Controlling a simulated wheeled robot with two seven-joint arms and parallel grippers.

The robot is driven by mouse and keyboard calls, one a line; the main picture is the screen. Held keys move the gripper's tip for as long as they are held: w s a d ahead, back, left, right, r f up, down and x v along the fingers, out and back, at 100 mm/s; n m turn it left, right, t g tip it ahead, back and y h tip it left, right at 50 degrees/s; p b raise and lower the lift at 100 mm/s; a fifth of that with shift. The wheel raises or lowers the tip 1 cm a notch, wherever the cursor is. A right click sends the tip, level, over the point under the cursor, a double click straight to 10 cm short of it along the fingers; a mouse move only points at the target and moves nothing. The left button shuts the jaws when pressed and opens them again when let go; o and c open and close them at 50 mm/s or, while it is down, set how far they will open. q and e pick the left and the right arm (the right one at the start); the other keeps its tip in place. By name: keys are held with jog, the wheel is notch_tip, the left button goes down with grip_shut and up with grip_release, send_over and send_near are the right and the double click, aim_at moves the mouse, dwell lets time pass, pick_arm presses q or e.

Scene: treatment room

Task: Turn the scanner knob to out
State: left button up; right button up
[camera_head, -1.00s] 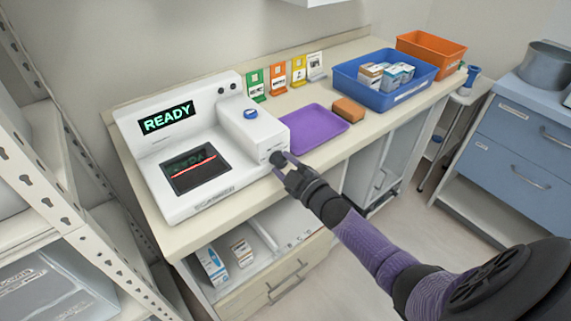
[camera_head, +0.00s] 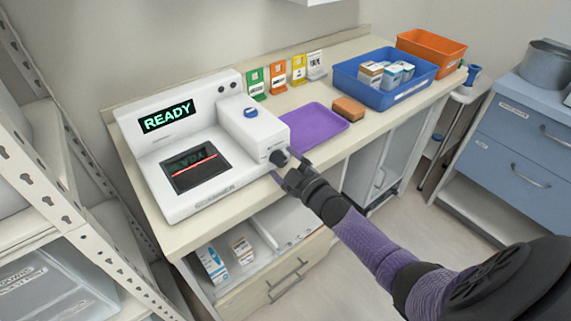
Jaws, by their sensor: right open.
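The white scanner (camera_head: 215,202) stands on the counter at the left, its screen (camera_head: 167,117) reading READY in green. A dark round knob (camera_head: 278,157) sits on the front face of the scanner's raised right block. A blue button (camera_head: 250,112) is on top of that block. My right gripper (camera_head: 284,166) is open just in front of the knob, one finger to its upper right and the other below it. I cannot tell whether either finger touches the knob. Any marks around the knob are too small to read. My left gripper is not in view.
A purple tray (camera_head: 318,124) lies right of the scanner, with a brown sponge-like block (camera_head: 348,108) beside it. A blue bin (camera_head: 411,98) holds several boxes, and an orange bin (camera_head: 440,47) stands behind it.

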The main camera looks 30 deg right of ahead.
jog(key=s+p, duration=0.2)
jog(key=s, duration=0.8)
jog(key=shift+d+p, duration=0.4)
jog(key=shift+f, duration=0.1)
